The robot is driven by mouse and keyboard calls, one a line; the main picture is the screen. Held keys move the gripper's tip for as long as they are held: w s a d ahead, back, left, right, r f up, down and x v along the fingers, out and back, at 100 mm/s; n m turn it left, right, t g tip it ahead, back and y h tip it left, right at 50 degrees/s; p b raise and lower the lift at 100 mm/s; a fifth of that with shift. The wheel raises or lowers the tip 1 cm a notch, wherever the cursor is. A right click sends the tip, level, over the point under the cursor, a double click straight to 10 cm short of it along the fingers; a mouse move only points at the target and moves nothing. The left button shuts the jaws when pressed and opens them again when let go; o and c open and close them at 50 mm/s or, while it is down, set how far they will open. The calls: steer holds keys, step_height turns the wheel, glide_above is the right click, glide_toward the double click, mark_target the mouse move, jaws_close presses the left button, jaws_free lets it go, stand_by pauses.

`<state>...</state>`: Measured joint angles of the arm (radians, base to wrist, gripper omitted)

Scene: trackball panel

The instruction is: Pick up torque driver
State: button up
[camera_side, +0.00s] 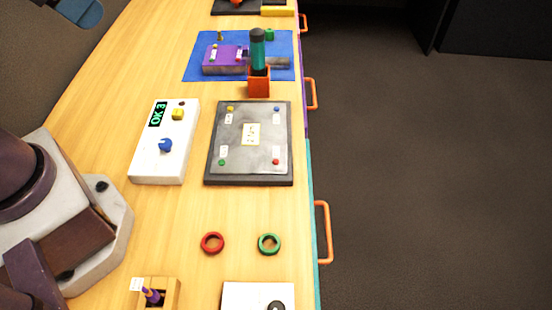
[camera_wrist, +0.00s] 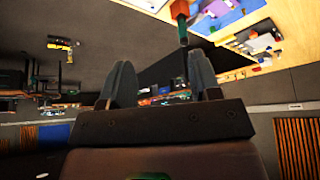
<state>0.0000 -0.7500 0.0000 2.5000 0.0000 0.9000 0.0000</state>
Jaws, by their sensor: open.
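The torque driver (camera_side: 258,50), with a teal handle and a black cap, stands upright in an orange holder (camera_side: 259,85) at the edge of the blue mat. In the wrist view, what looks like the same driver (camera_wrist: 183,35) hangs inverted below the orange holder (camera_wrist: 180,9), right of the middle. My gripper (camera_wrist: 161,65) has its two fingers spread and nothing between them. The driver appears beyond the right finger, apart from it. The driver's lower end is hidden inside the holder.
A purple fixture (camera_side: 224,59) sits on the blue mat (camera_side: 199,43) beside the holder. A grey panel (camera_side: 252,160) and a white box (camera_side: 150,165) lie nearer. Red (camera_side: 212,243) and green (camera_side: 269,244) rings lie on the bench. Orange handles (camera_side: 325,232) project from its right side.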

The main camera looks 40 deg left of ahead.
mark_target(253, 43)
steer(key=shift+o, duration=0.5)
steer(key=w+d+f+n+t, duration=0.1)
steer(key=w+f+t, duration=0.25)
steer(key=w, duration=0.65)
steer(key=w+d+f+n+t, duration=0.15)
steer(key=w+f, duration=0.25)
steer(key=w, duration=0.6)
steer(key=w+a+f+n+t+y, duration=0.1)
steer(key=a+f+t+y, duration=0.15)
steer(key=f, duration=0.45)
steer(key=w+a+f+n+t+y, duration=0.1)
steer(key=f+t+y, duration=0.25)
steer(key=f, duration=0.45)
steer(key=shift+m, duration=0.35)
steer(key=x, duration=1.2)
steer(key=shift+w+a+r, duration=0.15)
steer(key=shift+w+r, duration=0.15)
steer(key=shift+r, duration=0.05)
steer(key=c, duration=1)
